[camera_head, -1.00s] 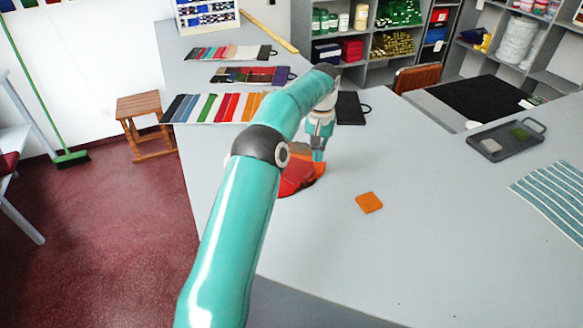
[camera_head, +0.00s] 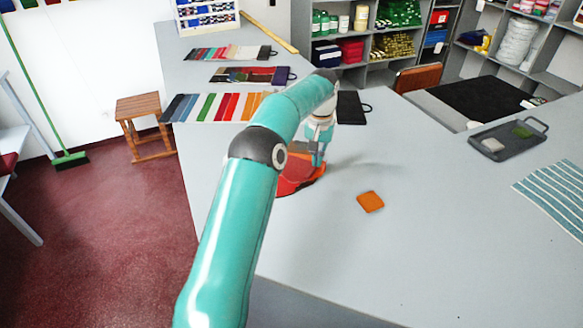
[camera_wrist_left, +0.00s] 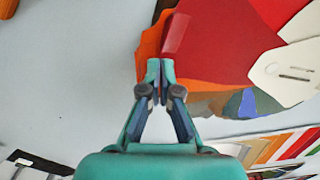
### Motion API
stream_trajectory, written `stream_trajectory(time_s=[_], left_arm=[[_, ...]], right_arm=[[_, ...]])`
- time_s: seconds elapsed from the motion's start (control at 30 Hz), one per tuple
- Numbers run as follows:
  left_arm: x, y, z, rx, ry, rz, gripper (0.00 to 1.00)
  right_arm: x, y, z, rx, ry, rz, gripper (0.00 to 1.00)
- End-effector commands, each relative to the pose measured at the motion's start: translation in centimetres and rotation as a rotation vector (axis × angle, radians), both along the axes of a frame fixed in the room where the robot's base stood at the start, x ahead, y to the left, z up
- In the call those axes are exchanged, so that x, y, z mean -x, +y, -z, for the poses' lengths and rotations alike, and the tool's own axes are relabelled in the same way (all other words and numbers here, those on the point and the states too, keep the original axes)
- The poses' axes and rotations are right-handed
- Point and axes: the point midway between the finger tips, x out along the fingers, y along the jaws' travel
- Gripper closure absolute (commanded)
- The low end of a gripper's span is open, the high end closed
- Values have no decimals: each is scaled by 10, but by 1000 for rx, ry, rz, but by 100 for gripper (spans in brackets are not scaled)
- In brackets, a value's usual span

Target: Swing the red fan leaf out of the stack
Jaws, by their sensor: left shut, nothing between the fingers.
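The fan stack's red leaf (camera_head: 297,180) lies on the counter, partly hidden behind my left arm in the head view. In the left wrist view the red leaf (camera_wrist_left: 225,45) is broad and lies on top, with an orange leaf (camera_wrist_left: 149,50) showing along its left edge and blue and green leaves below it. A darker red raised piece (camera_wrist_left: 176,36) stands at its left side. My left gripper (camera_head: 318,161) is shut and empty; its tips (camera_wrist_left: 160,70) are at the fan's edge by that piece. I cannot tell whether they touch. My right gripper is out of view.
A white tag (camera_wrist_left: 285,72) overlaps the fan's right side. An orange square (camera_head: 370,202) lies to the right on clear counter. Swatch cards (camera_head: 213,107) lie behind on the left. A dark tray (camera_head: 508,141) and striped cloth (camera_head: 552,200) are at the right.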

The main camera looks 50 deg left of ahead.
Motion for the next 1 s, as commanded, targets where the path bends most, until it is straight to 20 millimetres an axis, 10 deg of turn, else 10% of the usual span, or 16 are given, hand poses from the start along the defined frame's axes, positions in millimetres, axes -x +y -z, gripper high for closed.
stream_trajectory(time_s=[1.0], left_arm=[[38, -17, 3, -1, -1, 298, 100]], right_arm=[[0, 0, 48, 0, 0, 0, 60]])
